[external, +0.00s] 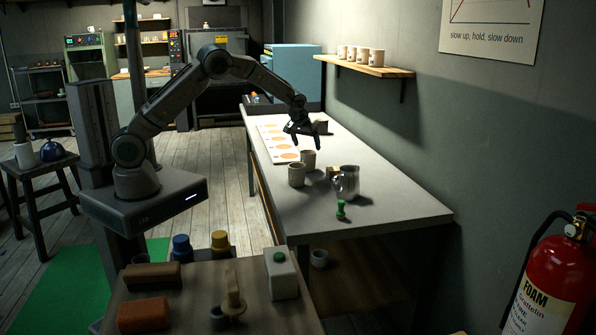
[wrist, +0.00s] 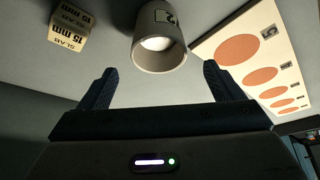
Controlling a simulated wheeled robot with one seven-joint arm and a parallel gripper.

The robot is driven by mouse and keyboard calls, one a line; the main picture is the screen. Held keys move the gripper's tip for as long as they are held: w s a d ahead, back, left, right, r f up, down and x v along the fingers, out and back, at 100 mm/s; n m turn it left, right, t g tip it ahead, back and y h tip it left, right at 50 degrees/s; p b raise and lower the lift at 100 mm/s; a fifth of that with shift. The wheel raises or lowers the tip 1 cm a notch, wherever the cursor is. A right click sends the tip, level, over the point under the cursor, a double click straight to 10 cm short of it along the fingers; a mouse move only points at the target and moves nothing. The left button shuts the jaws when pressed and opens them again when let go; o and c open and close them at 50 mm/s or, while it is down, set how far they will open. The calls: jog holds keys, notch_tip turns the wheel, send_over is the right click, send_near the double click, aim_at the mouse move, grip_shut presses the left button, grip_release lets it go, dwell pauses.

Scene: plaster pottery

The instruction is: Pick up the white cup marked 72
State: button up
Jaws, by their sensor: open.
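In the wrist view a pale cup (wrist: 160,48) stands ahead of my gripper (wrist: 158,85), roughly in line with the gap between the fingers. Its dark label shows what looks like a 2; the full number cannot be read. My gripper is open, with nothing between its fingers. No number is legible there.
A slab block marked 15 mm (wrist: 72,27) lies left of the cup, and a card with orange discs (wrist: 240,49) lies right. A metal pitcher (external: 347,182) and green-topped object (external: 341,210) stand on the table (external: 385,215). Several cups sit on the wall shelf (external: 375,71).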

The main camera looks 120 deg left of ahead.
aim_at(309, 156)
jog(key=shift+d+p+x, duration=0.15)
jog(key=shift+p+x, duration=0.45)
jog(key=shift+x, duration=1.2)
jog(key=shift+d+p+x, duration=0.15)
jog(key=shift+p+x, duration=0.4)
jog(key=shift+x, duration=1.3)
jog(key=shift+f, duration=0.1)
jog(key=c, duration=1.3)
